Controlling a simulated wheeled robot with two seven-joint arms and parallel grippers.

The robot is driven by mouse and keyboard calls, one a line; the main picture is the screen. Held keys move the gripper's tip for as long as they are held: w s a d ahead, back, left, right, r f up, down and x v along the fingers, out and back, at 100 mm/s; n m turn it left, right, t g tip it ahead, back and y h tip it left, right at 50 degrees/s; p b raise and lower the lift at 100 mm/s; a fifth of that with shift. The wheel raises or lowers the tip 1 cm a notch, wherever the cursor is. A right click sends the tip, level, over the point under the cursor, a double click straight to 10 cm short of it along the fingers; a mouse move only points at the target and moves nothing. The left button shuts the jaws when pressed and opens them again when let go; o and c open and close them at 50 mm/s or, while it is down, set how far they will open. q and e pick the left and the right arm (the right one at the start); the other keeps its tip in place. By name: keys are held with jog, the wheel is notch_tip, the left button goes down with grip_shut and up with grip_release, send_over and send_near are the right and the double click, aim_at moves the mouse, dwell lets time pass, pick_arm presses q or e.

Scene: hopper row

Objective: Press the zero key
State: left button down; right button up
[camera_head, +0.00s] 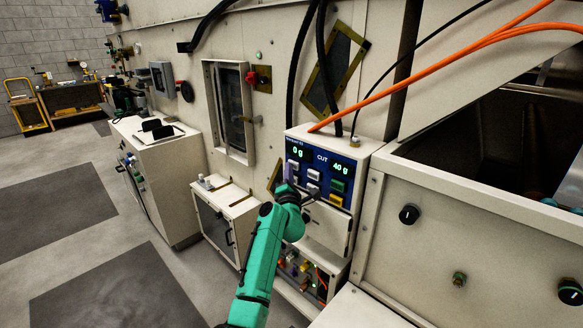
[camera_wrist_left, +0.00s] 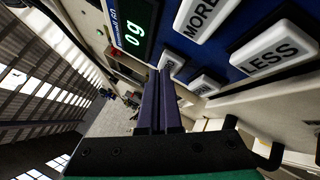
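The control panel (camera_head: 323,158) is blue, with a green "0 g" readout, a "CUT" label and a "40 g" readout. White, green and yellow keys sit below. My left gripper (camera_head: 288,172) is at the panel's left edge, beside the left white keys. In the left wrist view its purple fingers (camera_wrist_left: 160,75) are together, with nothing seen between them. Their tips are close to a small white key (camera_wrist_left: 171,65) near the "0 g" readout (camera_wrist_left: 135,25); contact cannot be told. That key's lettering and the neighbouring key's (camera_wrist_left: 205,85) are unclear. My right gripper is not in view.
The MORE key (camera_wrist_left: 202,18) and LESS key (camera_wrist_left: 273,54) are near the fingers. A hopper (camera_head: 480,200) with knobs stands to the right. A small white cabinet (camera_head: 226,205) stands to the left. An orange cable (camera_head: 430,72) runs above the panel.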

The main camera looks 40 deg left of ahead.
pick_arm(q)
jog(key=shift+s+p, duration=0.8)
jog(key=shift+s, duration=0.05)
jog(key=s+p, duration=0.2)
jog(key=s, duration=0.1)
jog(key=s+p, duration=0.1)
jog(key=s, duration=0.1)
jog(key=shift+a, duration=0.25)
